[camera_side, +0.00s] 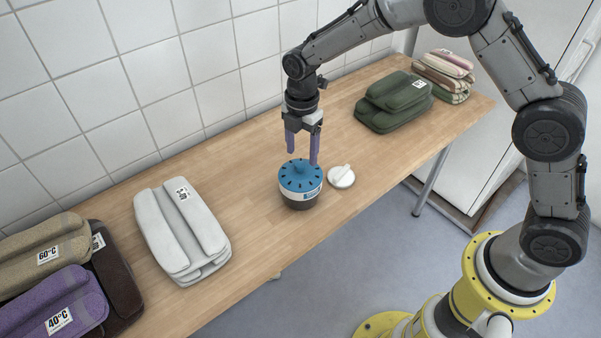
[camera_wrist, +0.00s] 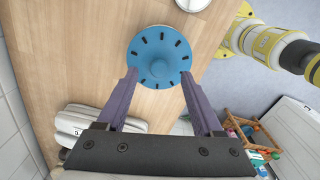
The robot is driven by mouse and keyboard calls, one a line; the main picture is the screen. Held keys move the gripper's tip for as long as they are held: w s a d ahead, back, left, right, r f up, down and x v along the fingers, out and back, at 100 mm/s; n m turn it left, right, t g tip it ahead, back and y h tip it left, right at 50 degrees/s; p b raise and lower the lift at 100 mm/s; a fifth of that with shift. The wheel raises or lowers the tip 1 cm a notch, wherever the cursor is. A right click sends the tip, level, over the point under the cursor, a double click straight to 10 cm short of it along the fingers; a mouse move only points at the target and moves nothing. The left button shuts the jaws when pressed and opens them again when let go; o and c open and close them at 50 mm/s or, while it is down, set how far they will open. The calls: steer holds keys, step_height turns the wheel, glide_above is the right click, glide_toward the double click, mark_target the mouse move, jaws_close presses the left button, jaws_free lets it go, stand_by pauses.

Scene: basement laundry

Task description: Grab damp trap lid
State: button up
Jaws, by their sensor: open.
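The damp trap is a round dark container (camera_side: 300,203) with a label on its side, on the wooden table. Its blue lid (camera_side: 298,174) has dark slots around the rim and a raised knob in the middle, and sits on top of the container. My gripper (camera_side: 302,158) points down at the lid with its purple fingers apart, one on each side of the lid's upper area. In the wrist view the blue lid (camera_wrist: 160,52) shows just beyond the fingertips (camera_wrist: 158,74), with nothing held between them. Whether the fingers touch the lid cannot be told.
A small white round lid-like piece with a handle (camera_side: 342,176) lies right of the container. Folded white towels (camera_side: 183,232) lie to the left, green ones (camera_side: 393,100) behind right. A tiled wall (camera_side: 120,80) runs along the back of the table (camera_side: 255,240).

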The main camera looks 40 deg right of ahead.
mark_target(301, 164)
step_height(301, 164, down, 3)
steer(key=shift+a+f, duration=0.1)
steer(key=shift+f, duration=0.05)
jaws_close()
stand_by(0.4)
